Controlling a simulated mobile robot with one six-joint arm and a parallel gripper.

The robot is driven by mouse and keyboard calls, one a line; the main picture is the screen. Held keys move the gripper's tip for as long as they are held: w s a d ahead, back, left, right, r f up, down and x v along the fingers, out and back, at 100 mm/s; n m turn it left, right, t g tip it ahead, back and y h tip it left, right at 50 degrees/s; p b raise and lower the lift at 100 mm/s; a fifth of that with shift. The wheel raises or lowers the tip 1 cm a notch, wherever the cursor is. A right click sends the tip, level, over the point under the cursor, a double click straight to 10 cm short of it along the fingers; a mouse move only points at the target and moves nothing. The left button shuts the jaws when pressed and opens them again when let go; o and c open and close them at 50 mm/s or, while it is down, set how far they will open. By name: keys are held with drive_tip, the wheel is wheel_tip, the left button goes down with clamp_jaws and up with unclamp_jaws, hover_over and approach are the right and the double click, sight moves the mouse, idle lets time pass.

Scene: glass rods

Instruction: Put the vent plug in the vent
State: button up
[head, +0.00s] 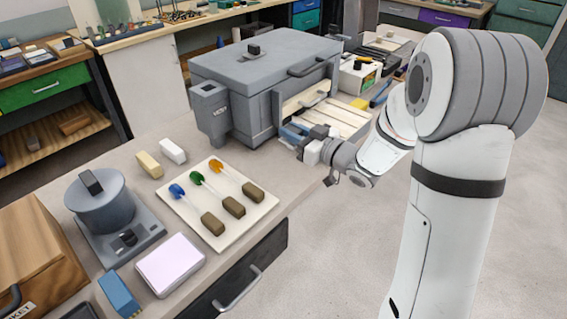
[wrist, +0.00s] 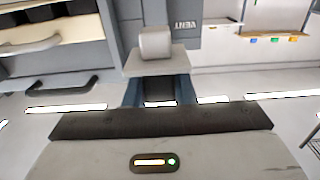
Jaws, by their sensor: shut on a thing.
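My gripper (wrist: 157,88) is shut on the vent plug (wrist: 155,62), a pale grey plate with a rounded knob, seen between the blue fingers in the wrist view. In the head view my gripper (head: 296,132) is in front of the grey furnace (head: 245,85), off its near right side. The plug cannot be made out clearly there. The vent (head: 211,108) is a grey box marked VENT on the furnace's left side, with a dark opening on top. Its lettered face (wrist: 186,22) shows upside down in the wrist view. The plug is apart from the vent.
A white board (head: 245,212) with three brown-handled glass rods lies on the bench. A cream block (head: 149,165) and a white block (head: 172,151) lie left of it. Grey handles (wrist: 50,93) stick out from the furnace front. Bench space below the vent is clear.

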wheel_tip(320, 180, down, 4)
drive_tip(key=shift+w+f, duration=0.1)
drive_tip(key=shift+f, duration=2.4)
drive_tip(key=shift+f+b, duration=0.15)
drive_tip(key=shift+b, duration=0.2)
drive_tip(key=o, duration=1)
